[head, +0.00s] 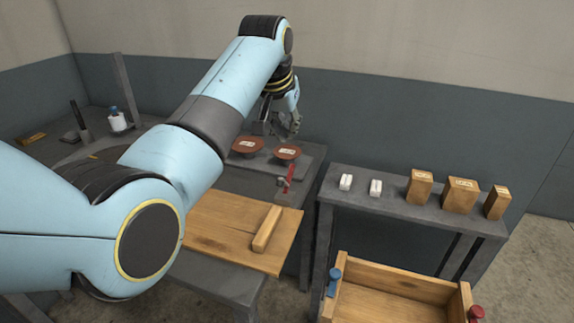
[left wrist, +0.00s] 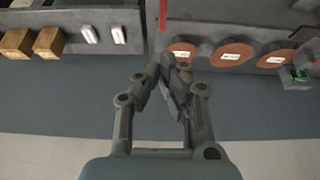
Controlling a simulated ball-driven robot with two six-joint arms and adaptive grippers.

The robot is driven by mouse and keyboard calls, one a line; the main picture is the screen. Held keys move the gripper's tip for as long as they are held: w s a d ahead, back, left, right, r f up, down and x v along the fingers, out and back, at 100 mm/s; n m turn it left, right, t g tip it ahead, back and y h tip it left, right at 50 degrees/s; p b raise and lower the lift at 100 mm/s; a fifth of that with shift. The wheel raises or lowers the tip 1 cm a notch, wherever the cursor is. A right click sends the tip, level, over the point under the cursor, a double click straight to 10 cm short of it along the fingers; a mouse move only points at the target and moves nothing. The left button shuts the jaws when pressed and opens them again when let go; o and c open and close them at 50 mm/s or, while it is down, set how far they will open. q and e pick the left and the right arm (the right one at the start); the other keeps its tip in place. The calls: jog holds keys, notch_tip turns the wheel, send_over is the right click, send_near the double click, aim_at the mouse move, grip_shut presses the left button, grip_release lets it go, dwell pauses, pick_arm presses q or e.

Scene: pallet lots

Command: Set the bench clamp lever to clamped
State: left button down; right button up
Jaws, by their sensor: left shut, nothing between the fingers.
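The bench clamp lever (head: 290,175) is a small red handle on a grey mount at the right edge of the grey bench. It stands roughly upright in the head view, and a red strip that looks like it shows at the top edge of the left wrist view (left wrist: 162,14). My left gripper (head: 288,131) is shut and empty, above the back of the bench, beyond the lever and apart from it. Its closed fingers also show in the left wrist view (left wrist: 168,68). My right gripper is not in view.
Labelled reddish discs (head: 248,145) lie on the bench behind the lever. A wooden board (head: 215,232) with a wooden block (head: 266,228) lies in front. A side shelf (head: 390,206) holds white pieces and brown boxes (head: 460,195). A wooden crate (head: 395,273) stands below it.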

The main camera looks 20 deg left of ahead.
pick_arm(q)
send_over(289, 176)
jog(key=f, duration=0.6)
jog(key=shift+w+d+f+b, duration=0.1)
jog(key=shift+w+f+b, duration=0.15)
jog(key=shift+f+b, duration=0.1)
jog(key=shift+s+f+p, duration=0.8)
jog(key=shift+s+f, duration=0.2)
jog(key=shift+f, duration=0.1)
jog(key=shift+s+f, duration=0.3)
jog(key=shift+s, duration=0.15)
jog(key=shift+f, duration=0.15)
